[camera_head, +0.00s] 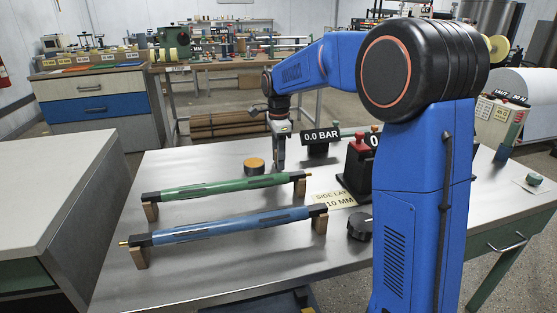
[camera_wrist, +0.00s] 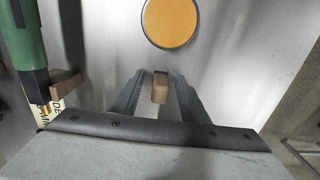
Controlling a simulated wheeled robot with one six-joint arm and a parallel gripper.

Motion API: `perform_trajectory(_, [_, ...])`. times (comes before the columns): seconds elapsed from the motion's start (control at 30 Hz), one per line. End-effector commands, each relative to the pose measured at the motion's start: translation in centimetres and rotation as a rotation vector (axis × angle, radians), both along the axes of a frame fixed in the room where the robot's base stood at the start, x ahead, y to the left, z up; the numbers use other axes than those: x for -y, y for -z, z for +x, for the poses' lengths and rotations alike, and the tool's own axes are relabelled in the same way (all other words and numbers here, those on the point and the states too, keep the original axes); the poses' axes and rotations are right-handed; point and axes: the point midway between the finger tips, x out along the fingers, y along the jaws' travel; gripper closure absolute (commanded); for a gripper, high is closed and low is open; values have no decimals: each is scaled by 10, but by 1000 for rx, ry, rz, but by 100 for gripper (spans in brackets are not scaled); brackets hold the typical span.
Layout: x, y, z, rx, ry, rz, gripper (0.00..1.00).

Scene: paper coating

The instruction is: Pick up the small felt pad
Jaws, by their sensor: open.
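A small brown block (camera_wrist: 160,90), which looks like the felt pad, shows in the wrist view between the two dark fingers of my gripper (camera_wrist: 159,76). A gap shows on each side of it, and the fingers are apart. I cannot tell how high the fingertips are relative to it. In the head view my gripper (camera_head: 280,168) points down at the worktable, just behind the right end of the green rod. The pad cannot be made out there.
A round orange-topped disc (camera_head: 254,166) stands left of my gripper and also shows in the wrist view (camera_wrist: 170,22). A green rod (camera_head: 220,187) and a blue rod (camera_head: 225,227) rest on wooden supports. A red-topped dark device (camera_head: 357,165) stands right.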

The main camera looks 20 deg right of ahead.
Motion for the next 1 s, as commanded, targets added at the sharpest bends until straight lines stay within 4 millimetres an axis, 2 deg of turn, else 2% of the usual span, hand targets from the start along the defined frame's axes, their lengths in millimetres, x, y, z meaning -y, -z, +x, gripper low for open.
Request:
perform_trajectory(0.03, [0,0,0,0,0,0,59])
perform_trajectory(0.2, [0,0,0,0,0,0,100])
perform_trajectory(0.57, [0,-4,0,1,0,0,100])
perform_trajectory(0.67, [0,-15,1,2,0,0,100])
perform_trajectory(1.0, [0,-74,0,2,0,0,100])
